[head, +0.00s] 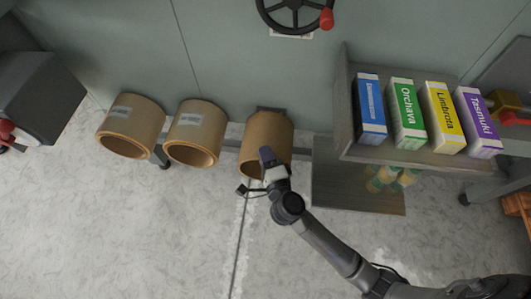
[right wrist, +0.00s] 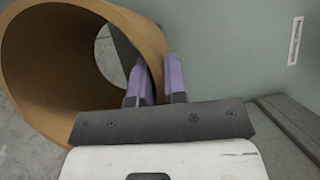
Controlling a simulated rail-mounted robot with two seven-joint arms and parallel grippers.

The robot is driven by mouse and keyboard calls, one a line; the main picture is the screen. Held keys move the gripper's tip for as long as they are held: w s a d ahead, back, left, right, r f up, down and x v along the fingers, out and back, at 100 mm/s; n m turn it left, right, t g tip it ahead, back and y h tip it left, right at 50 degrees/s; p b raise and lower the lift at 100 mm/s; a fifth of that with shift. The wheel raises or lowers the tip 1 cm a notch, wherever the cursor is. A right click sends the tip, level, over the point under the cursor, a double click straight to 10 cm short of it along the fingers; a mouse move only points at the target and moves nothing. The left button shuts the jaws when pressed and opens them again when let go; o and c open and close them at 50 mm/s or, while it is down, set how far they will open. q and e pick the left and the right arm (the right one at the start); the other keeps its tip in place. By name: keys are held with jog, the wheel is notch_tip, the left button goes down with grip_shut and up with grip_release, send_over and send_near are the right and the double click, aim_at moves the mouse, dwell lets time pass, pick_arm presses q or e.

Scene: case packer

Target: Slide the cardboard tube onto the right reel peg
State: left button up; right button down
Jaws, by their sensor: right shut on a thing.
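A brown cardboard tube (head: 262,130) is at the wall to the right of two labelled tubes in the head view. The tube also fills the upper left of the right wrist view (right wrist: 40,75), open end towards me. My right gripper (head: 270,158) is at the tube's near rim. Its purple fingers (right wrist: 154,82) are shut on the tube wall, one inside and one outside. A dark flat part (right wrist: 125,48) shows through the tube's opening; I cannot tell whether it is the peg. The right reel peg is not clearly visible. My left gripper is not in view.
Two labelled tubes (head: 132,118) (head: 200,125) are in a row on the left. A shelf (head: 400,154) holds several coloured boxes at right, above a dark plate (head: 335,190). A handwheel (head: 296,17) is at the top. The floor in front is clear.

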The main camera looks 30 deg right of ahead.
jog(key=c, duration=1.1)
grip_release()
jog(key=shift+s, duration=0.5)
jog(key=shift+s+a+f+p, duration=0.1)
jog(key=shift+s+a+p, duration=0.25)
jog(key=shift+s, duration=1.8)
jog(key=shift+s+a+f+p, duration=0.1)
jog(key=shift+s+p, duration=0.4)
jog(key=shift+s, duration=1.6)
jog(key=shift+s+a+p, duration=0.25)
jog(key=shift+s+p, duration=0.15)
jog(key=shift+s, duration=1.75)
jog(key=shift+a, duration=0.1)
